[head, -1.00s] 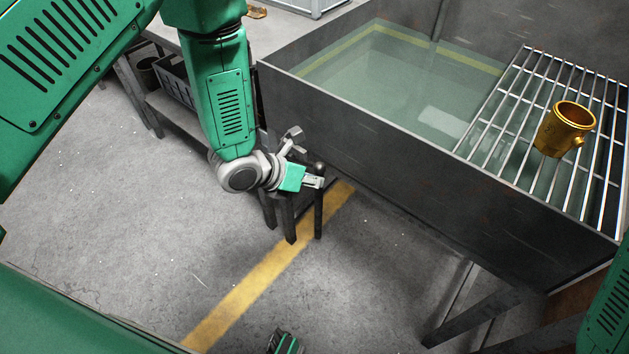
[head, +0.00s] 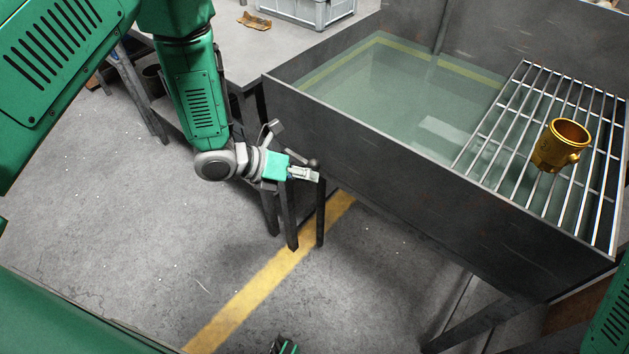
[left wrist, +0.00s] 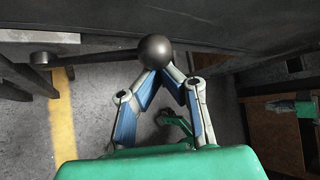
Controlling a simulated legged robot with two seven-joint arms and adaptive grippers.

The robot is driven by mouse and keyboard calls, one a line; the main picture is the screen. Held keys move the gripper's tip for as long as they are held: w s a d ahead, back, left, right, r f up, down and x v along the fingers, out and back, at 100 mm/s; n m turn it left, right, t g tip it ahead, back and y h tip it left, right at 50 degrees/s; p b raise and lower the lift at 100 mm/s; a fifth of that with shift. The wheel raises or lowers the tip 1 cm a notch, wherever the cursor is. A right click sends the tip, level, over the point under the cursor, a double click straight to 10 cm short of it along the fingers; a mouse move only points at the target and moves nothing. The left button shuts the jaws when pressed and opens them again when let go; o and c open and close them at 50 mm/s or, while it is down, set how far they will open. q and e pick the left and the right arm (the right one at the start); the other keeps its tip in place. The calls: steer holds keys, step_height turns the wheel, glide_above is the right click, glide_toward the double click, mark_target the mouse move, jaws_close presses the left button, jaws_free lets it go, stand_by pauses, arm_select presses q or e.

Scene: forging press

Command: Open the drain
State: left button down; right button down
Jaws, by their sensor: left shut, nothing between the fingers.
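A dark round ball knob (head: 313,163) sits on a lever beside the near left end of the water tank (head: 440,175). It also shows large in the left wrist view (left wrist: 156,51), with a thin dark rod running left from it. My left gripper (head: 316,175) is shut and empty, close beside the knob. In the left wrist view its two fingers converge behind the knob, which hides the fingertips. I cannot tell whether they touch it. The drain outlet itself is not clearly visible.
Greenish water stands in the tank. A metal grate (head: 502,120) covers its right end and carries a brass fitting (head: 561,146). A workbench (head: 285,38) with a grey crate (head: 306,10) stands behind. The floor with its yellow stripe (head: 262,280) is clear in front.

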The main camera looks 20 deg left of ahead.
arm_select(q)
steer(key=w+a+r+n+h+b, duration=0.1)
steer(key=w+a+r+n+h, duration=0.2)
steer(key=a, duration=0.5)
steer(key=r+h, duration=0.1)
steer(key=h, duration=0.1)
steer(key=shift+a+r+n+h, duration=0.2)
steer(key=shift+n+h, duration=0.1)
steer(key=shift+h, duration=0.1)
steer(key=shift+w, duration=0.15)
steer(key=shift+b, duration=0.3)
